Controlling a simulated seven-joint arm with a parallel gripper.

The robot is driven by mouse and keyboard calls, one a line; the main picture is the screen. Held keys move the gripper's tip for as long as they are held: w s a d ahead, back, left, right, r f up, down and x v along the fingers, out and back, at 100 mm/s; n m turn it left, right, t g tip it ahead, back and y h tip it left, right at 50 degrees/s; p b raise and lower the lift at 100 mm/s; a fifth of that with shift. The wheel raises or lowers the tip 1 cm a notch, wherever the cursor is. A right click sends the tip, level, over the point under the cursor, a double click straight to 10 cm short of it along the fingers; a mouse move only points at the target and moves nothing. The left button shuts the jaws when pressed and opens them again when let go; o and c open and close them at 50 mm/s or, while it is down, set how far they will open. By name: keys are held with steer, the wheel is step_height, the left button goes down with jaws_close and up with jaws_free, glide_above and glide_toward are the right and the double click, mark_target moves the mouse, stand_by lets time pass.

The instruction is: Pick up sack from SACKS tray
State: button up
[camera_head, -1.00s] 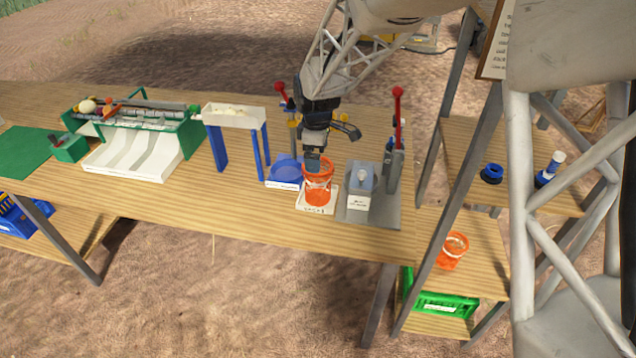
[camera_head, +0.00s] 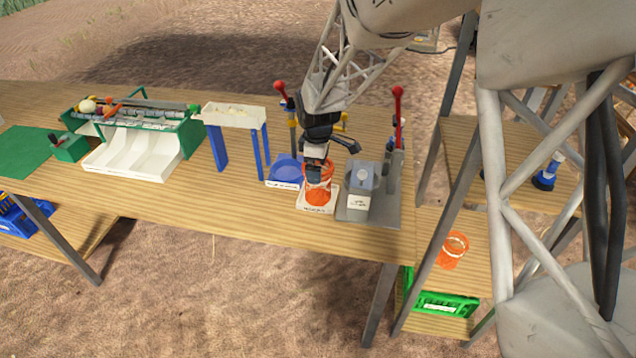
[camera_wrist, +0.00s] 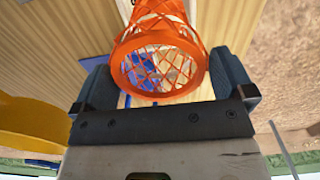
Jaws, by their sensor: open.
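The sack is an orange mesh basket shape (camera_head: 317,194), upright on the white SACKS tray (camera_head: 317,208) near the table's front right. My gripper (camera_head: 316,174) is at the sack's upper part in the head view. In the wrist view my gripper (camera_wrist: 165,90) is open, with one finger on each side of the orange sack (camera_wrist: 160,55). In the head view my gripper hides part of the sack's rim.
Another orange mesh sack (camera_head: 453,250) is on the lower shelf.

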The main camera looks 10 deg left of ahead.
steer(key=shift+f, duration=1.85)
steer(key=c, duration=0.7)
steer(key=shift+r, duration=0.1)
step_height(320, 180, up, 18)
steer(key=shift+f, duration=0.1)
